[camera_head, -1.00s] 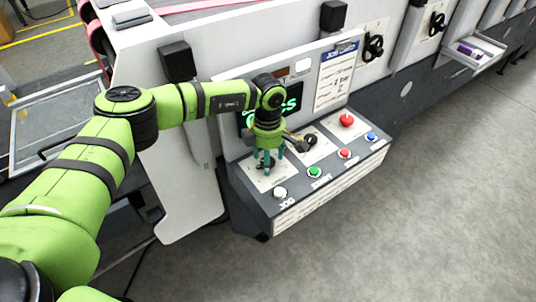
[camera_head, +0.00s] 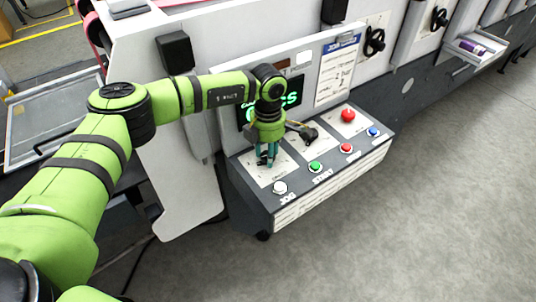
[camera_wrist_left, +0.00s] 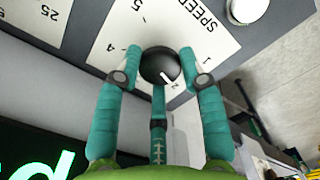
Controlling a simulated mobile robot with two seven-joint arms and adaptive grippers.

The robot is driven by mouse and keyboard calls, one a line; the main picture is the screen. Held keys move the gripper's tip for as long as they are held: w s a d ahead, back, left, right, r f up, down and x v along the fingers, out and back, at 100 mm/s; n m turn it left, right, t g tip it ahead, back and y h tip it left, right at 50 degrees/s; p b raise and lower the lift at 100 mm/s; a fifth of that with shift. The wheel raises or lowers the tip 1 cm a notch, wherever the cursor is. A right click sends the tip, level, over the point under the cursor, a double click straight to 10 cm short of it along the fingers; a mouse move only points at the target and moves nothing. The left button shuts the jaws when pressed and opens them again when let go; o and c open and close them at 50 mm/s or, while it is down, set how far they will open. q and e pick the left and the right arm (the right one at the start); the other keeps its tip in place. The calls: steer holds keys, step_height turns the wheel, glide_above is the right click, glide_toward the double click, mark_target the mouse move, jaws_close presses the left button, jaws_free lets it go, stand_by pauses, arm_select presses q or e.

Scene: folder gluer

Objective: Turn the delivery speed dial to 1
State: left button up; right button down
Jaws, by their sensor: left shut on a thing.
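The delivery speed dial (camera_wrist_left: 160,66) is a round black knob with a white pointer line, in the middle of the left wrist view. The pointer is toward the lower right in that view. In the head view my left gripper (camera_head: 266,157) points down at the left plate of the console, and hides the dial there. My right gripper is not in view.
The grey console (camera_head: 250,201) also carries a white button (camera_head: 280,188), a green button (camera_head: 314,167), a red button (camera_head: 346,148), a blue button (camera_head: 373,132), a black knob (camera_head: 310,136) and a red emergency stop (camera_head: 348,115). A lit screen (camera_head: 289,100) stands behind.

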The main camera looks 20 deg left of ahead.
arm_select(q)
steer(key=n+b, duration=0.1)
steer(key=n, duration=0.1)
steer(key=n+b, duration=0.3)
steer(key=shift+f+n, duration=0.3)
steer(key=shift+r+n+b, duration=0.1)
steer(key=shift+n+b, duration=1.2)
steer(key=shift+n, duration=0.5)
steer(key=o, duration=1.1)
steer(key=shift+o, duration=0.2)
steer(key=shift+r, duration=0.1)
steer(key=shift+r, duration=0.15)
step_height(320, 180, up, 12)
